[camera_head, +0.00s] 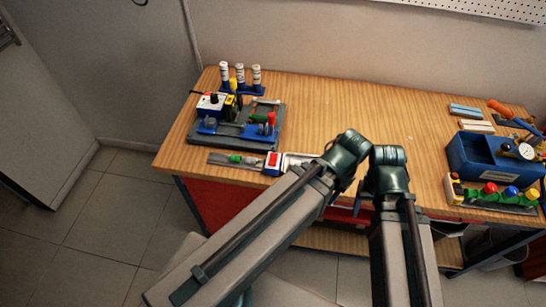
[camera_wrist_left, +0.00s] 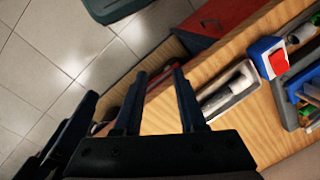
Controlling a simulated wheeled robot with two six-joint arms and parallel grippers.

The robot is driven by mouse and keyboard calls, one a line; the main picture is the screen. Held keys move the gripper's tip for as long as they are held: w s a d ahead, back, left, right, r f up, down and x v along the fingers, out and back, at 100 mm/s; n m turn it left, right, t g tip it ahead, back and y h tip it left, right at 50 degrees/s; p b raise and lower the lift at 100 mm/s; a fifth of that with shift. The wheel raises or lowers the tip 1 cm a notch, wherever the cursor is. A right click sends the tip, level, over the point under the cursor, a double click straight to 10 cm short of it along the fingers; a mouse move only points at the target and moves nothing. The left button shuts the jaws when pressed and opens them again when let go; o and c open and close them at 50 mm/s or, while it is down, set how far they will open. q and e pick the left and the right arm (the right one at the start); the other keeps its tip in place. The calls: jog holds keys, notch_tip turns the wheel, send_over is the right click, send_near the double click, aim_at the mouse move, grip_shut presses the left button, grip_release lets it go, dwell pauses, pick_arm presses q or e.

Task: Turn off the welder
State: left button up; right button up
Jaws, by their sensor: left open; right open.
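A machine on a dark base plate (camera_head: 235,138) stands at the table's left end and looks like the welder. It carries a blue-and-white box (camera_head: 211,104) with a dark knob and a red part. A small white-and-blue block with a red switch face (camera_head: 272,161) sits by the table's front edge; it also shows in the left wrist view (camera_wrist_left: 266,56). I cannot tell the switch's position. My left gripper (camera_wrist_left: 159,76) is open and empty, left of the block in that view. My right gripper (camera_head: 360,197) is open, mostly hidden by my arms.
The wooden table (camera_head: 330,110) is clear in the middle. White-capped bottles (camera_head: 240,74) stand at the back left. A grey tray (camera_wrist_left: 227,91) lies beside the red switch block. A blue unit with a gauge (camera_head: 485,155) and coloured knobs (camera_head: 490,188) stand at the right.

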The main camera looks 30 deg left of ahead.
pick_arm(q)
jog(key=w+a+r+n+p, duration=0.1)
jog(key=a+r+n, duration=0.1)
jog(key=n, duration=0.1)
jog(key=w+a+n+p, duration=0.1)
jog(key=a+n, duration=0.1)
jog(key=shift+w+r+p, duration=0.35)
jog(key=shift+r, duration=0.05)
grip_shut()
jog(key=w+a+r+n+p, duration=0.2)
jog(key=a+r+n+p, duration=0.1)
jog(key=a+n, duration=0.5)
jog(key=w+a+r+n+t+p, duration=0.1)
jog(key=w+a+r+n+p, duration=0.2)
jog(key=a+n, duration=0.6)
jog(key=shift+w+a+r+n+t+h+p, duration=0.15)
jog(key=shift+w+r+n+t+h+p, duration=0.4)
jog(key=shift+n, duration=0.85)
jog(key=shift+s+r+g, duration=0.15)
jog(key=shift+s+g, duration=0.1)
jog(key=shift+s, duration=0.05)
